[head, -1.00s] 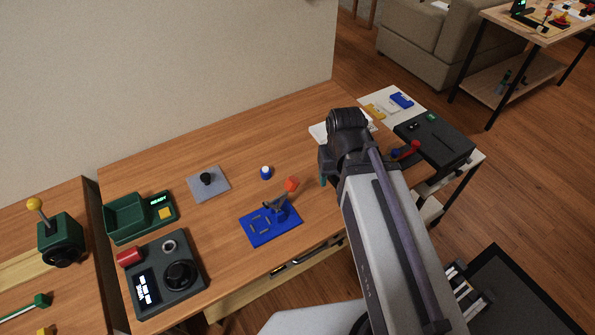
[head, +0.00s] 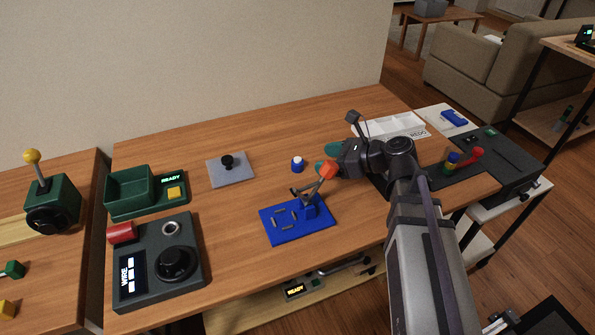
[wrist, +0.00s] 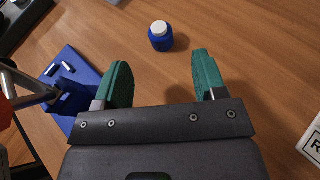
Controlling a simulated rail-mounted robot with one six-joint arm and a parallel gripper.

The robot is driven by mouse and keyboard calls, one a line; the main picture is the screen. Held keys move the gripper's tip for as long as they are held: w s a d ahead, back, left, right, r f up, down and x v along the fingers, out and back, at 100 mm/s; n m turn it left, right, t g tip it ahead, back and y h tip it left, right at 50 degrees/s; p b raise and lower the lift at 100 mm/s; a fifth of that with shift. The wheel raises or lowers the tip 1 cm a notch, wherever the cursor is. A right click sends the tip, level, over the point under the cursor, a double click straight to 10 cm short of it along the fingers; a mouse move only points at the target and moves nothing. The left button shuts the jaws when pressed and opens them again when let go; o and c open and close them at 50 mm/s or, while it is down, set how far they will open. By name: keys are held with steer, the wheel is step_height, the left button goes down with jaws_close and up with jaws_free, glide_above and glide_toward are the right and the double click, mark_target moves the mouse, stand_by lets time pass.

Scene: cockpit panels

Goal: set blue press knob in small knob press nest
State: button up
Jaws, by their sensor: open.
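The blue press knob (head: 298,165), a small blue body with a white top, stands upright on the wooden table. The wrist view shows the knob (wrist: 160,38) just beyond the fingertips, roughly centred between them. My gripper (head: 326,158) has green fingers and is to the right of the knob, open and empty; it also shows in the wrist view (wrist: 161,62). A blue base plate (head: 272,234) with a red-tipped lever (head: 328,171) lies in front of the knob. A grey plate (head: 230,178) with a black knob lies to the left. I cannot tell which holds the nest.
A green tray with a READY display (head: 145,192) and a dark control box (head: 158,265) are at the left. A white tray (head: 390,125) and a dark panel with a red handle (head: 478,154) are at the right. The wood around the knob is clear.

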mark_target(298, 161)
steer(key=shift+x, duration=1.1)
steer(key=b+x, duration=0.2)
steer(key=x, duration=0.3)
steer(key=shift+f, duration=0.2)
steer(key=shift+c, duration=0.4)
steer(key=shift+r, duration=0.1)
steer(key=c, duration=1)
